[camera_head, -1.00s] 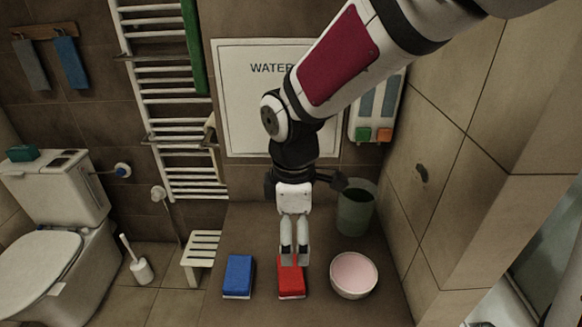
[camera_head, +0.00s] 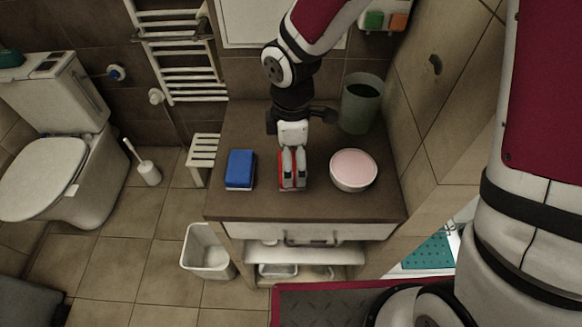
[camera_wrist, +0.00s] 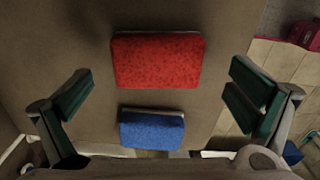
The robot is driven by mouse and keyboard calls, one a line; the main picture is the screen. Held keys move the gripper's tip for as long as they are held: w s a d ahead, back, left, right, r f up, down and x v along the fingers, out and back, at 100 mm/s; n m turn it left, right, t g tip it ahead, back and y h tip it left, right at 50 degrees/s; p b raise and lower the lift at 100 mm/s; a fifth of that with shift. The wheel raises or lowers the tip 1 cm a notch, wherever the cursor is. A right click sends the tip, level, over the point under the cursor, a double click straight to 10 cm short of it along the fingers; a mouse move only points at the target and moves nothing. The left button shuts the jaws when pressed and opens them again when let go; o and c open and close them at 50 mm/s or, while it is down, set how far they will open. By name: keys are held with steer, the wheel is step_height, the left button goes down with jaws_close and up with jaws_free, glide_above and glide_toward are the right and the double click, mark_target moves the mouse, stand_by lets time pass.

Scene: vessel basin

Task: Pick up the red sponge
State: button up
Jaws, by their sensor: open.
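The red sponge (camera_wrist: 157,60) lies flat on the brown counter top, between my open fingertips and a little ahead of them in the wrist view. In the head view my gripper (camera_head: 292,180) is over the red sponge (camera_head: 283,170) and hides most of it; only red edges show. I cannot tell from these views whether the fingers touch the counter.
A blue sponge (camera_head: 240,169) lies left of the red one. A pink-filled bowl (camera_head: 353,170) stands to the right, and a grey-green bin (camera_head: 360,104) behind it. The counter (camera_head: 268,205) is bare at its front edge. A tiled wall (camera_head: 440,90) rises to the right.

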steer(key=shift+w+f, duration=0.15)
steer(key=shift+f, duration=1.8)
steer(key=c, duration=0.8)
steer(key=shift+c, duration=0.2)
steer(key=shift+r, duration=0.1)
